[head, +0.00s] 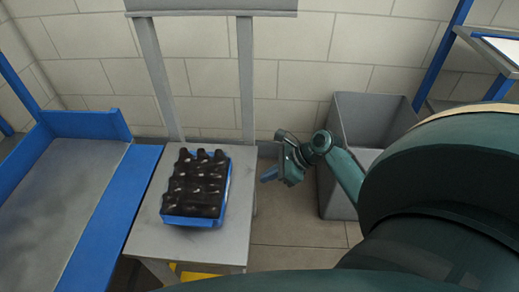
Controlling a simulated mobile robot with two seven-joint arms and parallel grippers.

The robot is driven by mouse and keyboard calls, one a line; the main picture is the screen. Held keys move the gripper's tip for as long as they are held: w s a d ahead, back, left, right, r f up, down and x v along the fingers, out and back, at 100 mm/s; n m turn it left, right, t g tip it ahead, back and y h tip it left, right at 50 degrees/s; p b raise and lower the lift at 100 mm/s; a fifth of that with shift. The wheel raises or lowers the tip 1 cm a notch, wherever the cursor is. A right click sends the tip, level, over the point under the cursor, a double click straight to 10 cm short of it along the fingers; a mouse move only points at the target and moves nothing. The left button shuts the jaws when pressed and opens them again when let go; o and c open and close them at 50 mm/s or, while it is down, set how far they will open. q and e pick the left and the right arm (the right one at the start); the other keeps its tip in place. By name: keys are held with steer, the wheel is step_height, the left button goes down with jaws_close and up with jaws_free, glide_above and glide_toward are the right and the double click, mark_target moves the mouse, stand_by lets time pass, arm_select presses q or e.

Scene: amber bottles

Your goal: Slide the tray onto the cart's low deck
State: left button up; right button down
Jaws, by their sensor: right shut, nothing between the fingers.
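The blue tray (191,221) sits on a light grey stand (240,190), packed with several dark bottles (198,183). Its rim shows at the front and right side. To the left is a low grey deck (55,200) with a blue frame, which looks like the cart's low deck; its near part is cut off by the picture edge. The blue edge of the deck lies right beside the stand. My right gripper (270,174) is shut and empty, to the right of the tray and apart from it, past the stand's right edge. My left gripper is not in view.
A grey open bin (348,130) stands on the floor behind my right arm. Grey posts (246,80) rise behind the stand against the tiled wall. A blue-framed shelf (485,45) is at the upper right. Bare floor (285,225) shows right of the stand.

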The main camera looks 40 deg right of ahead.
mark_target(227, 190)
steer(key=b+x, duration=0.2)
steer(key=x, duration=0.5)
steer(key=shift+w+a+f, duration=0.15)
steer(key=shift+a+f, duration=0.05)
steer(key=shift+f, duration=0.15)
steer(key=w+a, duration=0.2)
steer(key=shift+w+a+b, duration=0.1)
steer(key=shift+a+b, duration=0.2)
steer(key=shift+b, duration=0.1)
steer(key=shift+w+a, duration=0.25)
steer(key=shift+a, duration=0.05)
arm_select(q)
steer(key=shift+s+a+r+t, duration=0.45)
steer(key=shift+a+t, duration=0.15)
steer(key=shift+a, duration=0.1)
